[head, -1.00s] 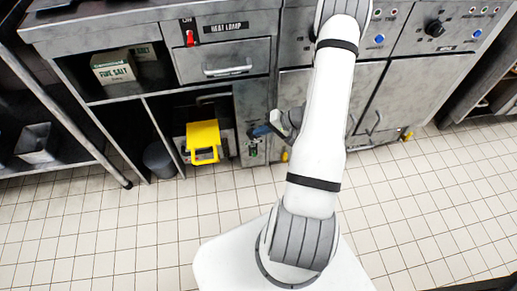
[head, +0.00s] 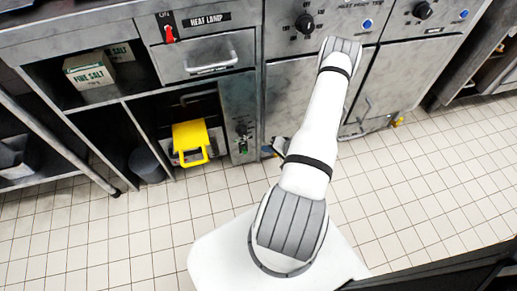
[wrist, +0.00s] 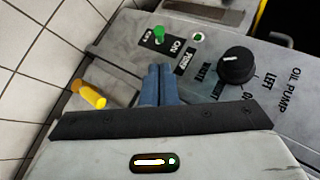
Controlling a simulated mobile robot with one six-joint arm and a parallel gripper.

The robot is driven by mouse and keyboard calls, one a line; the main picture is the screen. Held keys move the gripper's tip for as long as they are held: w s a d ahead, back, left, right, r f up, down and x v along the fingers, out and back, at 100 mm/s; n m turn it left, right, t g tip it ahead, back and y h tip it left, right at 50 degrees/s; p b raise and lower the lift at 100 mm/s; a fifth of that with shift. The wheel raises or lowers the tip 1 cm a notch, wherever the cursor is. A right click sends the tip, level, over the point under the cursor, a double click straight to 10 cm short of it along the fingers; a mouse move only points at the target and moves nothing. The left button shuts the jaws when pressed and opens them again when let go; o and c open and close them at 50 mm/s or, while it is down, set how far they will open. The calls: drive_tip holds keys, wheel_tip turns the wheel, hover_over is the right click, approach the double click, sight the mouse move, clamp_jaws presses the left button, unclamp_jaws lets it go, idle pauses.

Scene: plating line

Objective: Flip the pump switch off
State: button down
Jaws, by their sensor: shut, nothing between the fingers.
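The pump switch, a green-capped lever (wrist: 159,34), stands on the grey oil pump panel (wrist: 128,52) in the wrist view, beside an "ON" label. I cannot tell which way it is thrown. A small green lamp (wrist: 199,37) sits right of it. My gripper (wrist: 158,70), with blue fingers together and empty, points at the panel just below the switch in the picture, apparently apart from it. In the head view the panel (head: 238,110) is on the low cabinet front; my gripper (head: 272,148) is to its lower right, mostly hidden by my arm.
A black selector knob (wrist: 237,65) is right of the switch, and a yellow handle (wrist: 89,94) is at left. In the head view, a yellow-handled item (head: 190,140) sits left of the panel. A red heat lamp switch (head: 169,34) is above. The tiled floor is open.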

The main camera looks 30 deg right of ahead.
sight(244, 150)
drive_tip(key=b+x, duration=0.2)
drive_tip(key=x, duration=0.7)
drive_tip(key=shift+b, duration=0.3)
drive_tip(key=shift+f, duration=0.15)
